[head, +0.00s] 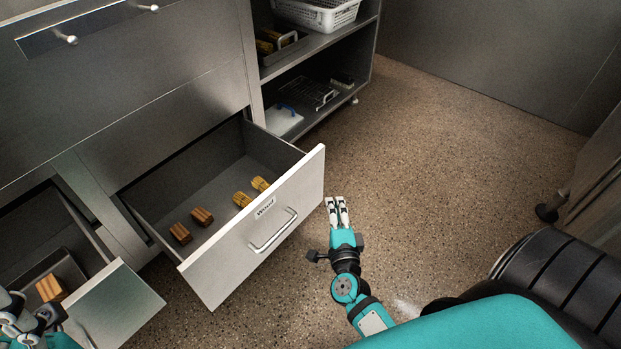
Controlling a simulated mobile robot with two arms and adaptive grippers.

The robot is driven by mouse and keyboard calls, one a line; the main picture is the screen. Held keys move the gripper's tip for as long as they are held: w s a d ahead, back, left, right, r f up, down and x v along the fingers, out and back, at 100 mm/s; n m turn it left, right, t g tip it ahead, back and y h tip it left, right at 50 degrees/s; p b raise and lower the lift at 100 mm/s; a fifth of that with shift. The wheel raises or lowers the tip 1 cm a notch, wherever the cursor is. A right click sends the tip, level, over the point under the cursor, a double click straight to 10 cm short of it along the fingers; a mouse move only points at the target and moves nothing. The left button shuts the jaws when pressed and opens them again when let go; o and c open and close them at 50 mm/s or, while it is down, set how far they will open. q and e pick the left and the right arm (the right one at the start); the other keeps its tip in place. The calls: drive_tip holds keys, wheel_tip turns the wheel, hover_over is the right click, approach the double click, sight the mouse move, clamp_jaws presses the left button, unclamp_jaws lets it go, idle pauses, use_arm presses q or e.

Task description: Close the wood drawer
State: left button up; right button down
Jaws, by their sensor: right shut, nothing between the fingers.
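The wood drawer (225,262) is pulled out of the steel cabinet, with a white front labelled "Wood" and a bar handle (272,231). Inside it lie two brown wood blocks (191,224) and two yellowish slatted pieces (251,191). My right gripper (337,203) is shut and empty, just to the right of the drawer front's right edge, apart from it in the picture. My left gripper (18,318) is partly in view at the lower left corner, near another open drawer; its fingers do not show clearly.
A second drawer (115,305) stands open at the lower left with a wooden block (51,288) in it. An open shelf unit (329,112) at the back holds a white perforated basket (318,12) and racks. The speckled floor (440,150) to the right is clear.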

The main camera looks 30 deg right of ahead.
drive_tip(key=b, duration=0.2)
approach(315, 159)
drive_tip(key=d, duration=0.4)
drive_tip(key=w, duration=0.1)
drive_tip(key=w+a, duration=0.1)
drive_tip(key=w, duration=0.1)
drive_tip(key=w+b, duration=0.1)
drive_tip(key=shift+w+a, duration=0.3)
drive_tip(key=shift+w, duration=0.1)
